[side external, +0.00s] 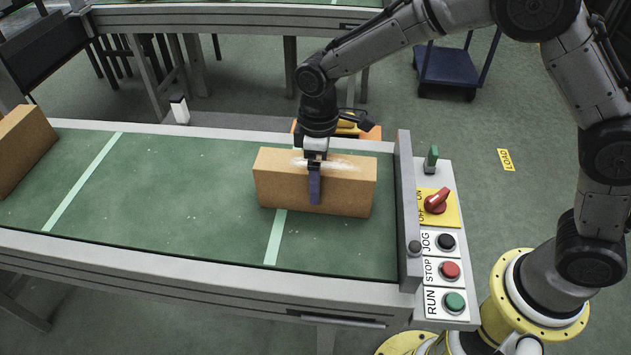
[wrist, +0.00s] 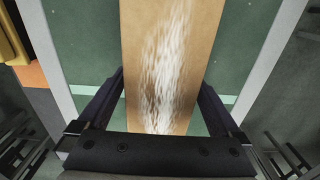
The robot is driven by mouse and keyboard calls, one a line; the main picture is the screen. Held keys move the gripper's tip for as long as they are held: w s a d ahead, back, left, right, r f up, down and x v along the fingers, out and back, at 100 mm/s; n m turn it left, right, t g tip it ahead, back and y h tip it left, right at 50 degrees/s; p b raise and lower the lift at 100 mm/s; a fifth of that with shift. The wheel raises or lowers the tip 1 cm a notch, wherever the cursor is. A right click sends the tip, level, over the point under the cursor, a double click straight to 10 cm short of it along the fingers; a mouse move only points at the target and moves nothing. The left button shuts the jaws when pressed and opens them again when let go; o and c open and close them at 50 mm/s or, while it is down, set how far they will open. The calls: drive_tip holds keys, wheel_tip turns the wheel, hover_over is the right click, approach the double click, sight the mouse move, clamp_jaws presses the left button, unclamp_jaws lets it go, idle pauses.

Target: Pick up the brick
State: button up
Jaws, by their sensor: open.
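A tan brick (side external: 345,187) with a whitish scuffed patch on its top lies on the green conveyor belt near the belt's right end. In the wrist view the brick (wrist: 190,60) runs away from my gripper, its top filling the middle. My gripper (side external: 314,190) is over the brick, one finger reaching down along its near face. In the wrist view the open fingers of my gripper (wrist: 160,95) stand on either side of the brick, with a gap on each side. The far finger is hidden behind the brick in the side view.
Another tan brick (side external: 22,148) sits at the belt's left edge. The belt (side external: 150,205) between the bricks is clear. A raised grey end plate (side external: 408,205) stands just right of the brick, beside a control panel (side external: 446,295) with buttons and a red switch.

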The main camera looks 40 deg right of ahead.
drive_tip(key=f, duration=0.4)
drive_tip(key=shift+w+a+f, duration=0.15)
drive_tip(key=shift+a, duration=0.05)
drive_tip(key=shift+c, duration=0.2)
clamp_jaws()
drive_tip(key=shift+w+r, duration=0.15)
drive_tip(key=shift+r, duration=0.1)
